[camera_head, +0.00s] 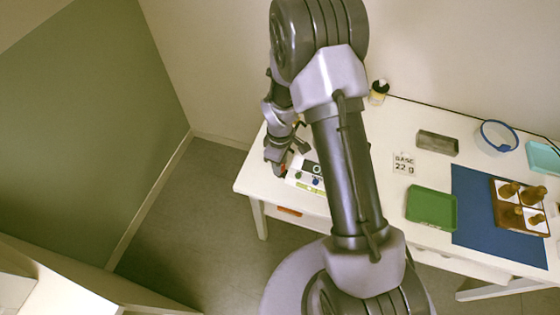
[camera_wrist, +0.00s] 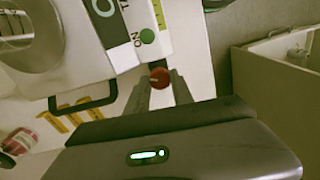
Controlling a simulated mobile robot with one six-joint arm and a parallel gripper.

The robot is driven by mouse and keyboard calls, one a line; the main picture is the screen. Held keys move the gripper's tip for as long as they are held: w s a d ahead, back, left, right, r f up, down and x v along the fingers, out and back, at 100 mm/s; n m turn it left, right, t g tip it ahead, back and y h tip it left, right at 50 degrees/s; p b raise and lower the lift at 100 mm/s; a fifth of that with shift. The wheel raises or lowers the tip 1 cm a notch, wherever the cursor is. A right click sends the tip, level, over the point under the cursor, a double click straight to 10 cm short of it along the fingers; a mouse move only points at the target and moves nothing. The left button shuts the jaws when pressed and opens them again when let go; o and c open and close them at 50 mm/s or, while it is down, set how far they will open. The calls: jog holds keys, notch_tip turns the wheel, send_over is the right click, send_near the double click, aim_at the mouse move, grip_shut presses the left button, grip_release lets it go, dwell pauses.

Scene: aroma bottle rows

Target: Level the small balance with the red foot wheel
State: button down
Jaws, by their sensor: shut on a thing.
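The small balance (camera_wrist: 120,40) is white with a green ON button and a round pan at the upper left of the wrist view. In the head view the balance (camera_head: 308,176) stands near the table's left end, partly hidden by my arm. The red foot wheel (camera_wrist: 159,77) sits at the balance's corner, between the tips of my gripper (camera_wrist: 162,84). My gripper is shut on the wheel. In the head view my gripper (camera_head: 279,163) is at the balance's left corner. The level bubble cannot be made out.
A weight sign (camera_head: 404,163), grey tray (camera_head: 437,143), green tray (camera_head: 431,207) and blue mat (camera_head: 476,210) with a brown bottle tray (camera_head: 498,185) lie to the right. A dark-capped bottle (camera_head: 378,92) stands at the back. A black handle-like loop (camera_wrist: 85,103) is beside the balance.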

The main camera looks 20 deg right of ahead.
jog(key=n+p, duration=0.1)
jog(key=n, duration=0.4)
jog(key=shift+n+p, duration=0.3)
jog(key=n+p, duration=0.1)
jog(key=n, duration=0.4)
jog(key=shift+n, duration=0.3)
jog(key=c, duration=1.1)
grip_release()
notch_tip(320, 180, up, 17)
jog(key=p, duration=0.5)
jog(key=shift+r, duration=0.2)
